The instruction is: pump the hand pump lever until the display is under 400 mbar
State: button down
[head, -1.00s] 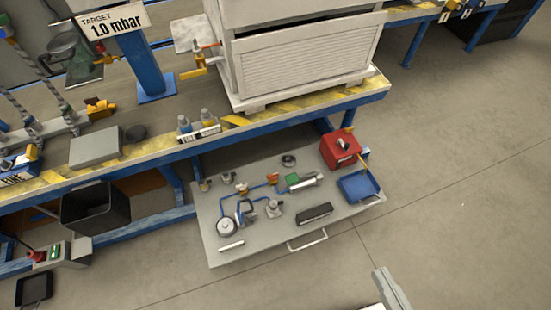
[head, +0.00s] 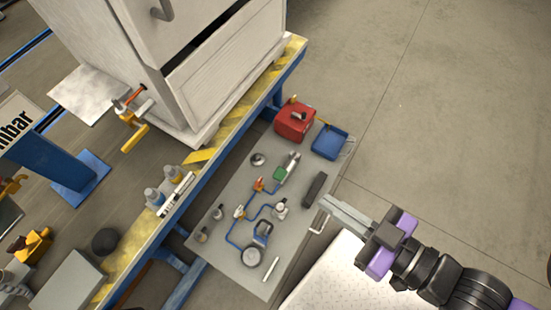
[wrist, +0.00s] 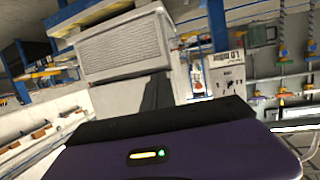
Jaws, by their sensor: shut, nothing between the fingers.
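A grey pull-out board (head: 225,268) below the bench carries the vacuum parts. A silver cylinder with a green part (head: 287,168) lies on it; it may be the hand pump, but I cannot make out a lever or a display reading. Blue hose (head: 236,243) runs past orange-topped fittings (head: 259,185) to a round pale gauge-like part (head: 251,257). My gripper (head: 328,205) is shut and empty, over the board's right edge near the handle.
A red box (head: 294,121) and a blue tray (head: 330,142) sit at the board's far end. A black block (head: 314,188) lies near its right edge. The bench (head: 283,78) with a white cabinet (head: 195,85) overhangs on the left. Floor on the right is clear.

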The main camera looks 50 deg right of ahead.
jog(key=w+f+m+g+b, duration=0.2)
jog(key=w+f, duration=0.1)
jog(key=f, duration=0.7)
jog(key=w+f+m+g+b, duration=0.1)
jog(key=w+f+m+b, duration=0.15)
jog(key=f, duration=0.65)
jog(key=m+g+h+b, duration=0.1)
jog(key=m+g+b, duration=0.8)
jog(key=g+b, duration=0.25)
send_near(280, 175)
jog(key=shift+r+n, duration=0.25)
jog(key=shift+f, duration=0.1)
jog(key=f+b, duration=0.4)
jog(key=b, duration=0.1)
jog(key=f+b, duration=0.2)
jog(key=b, duration=0.1)
jog(key=shift+w+d+f, duration=0.15)
jog(key=shift+d+f, duration=0.2)
jog(key=shift+f, duration=0.05)
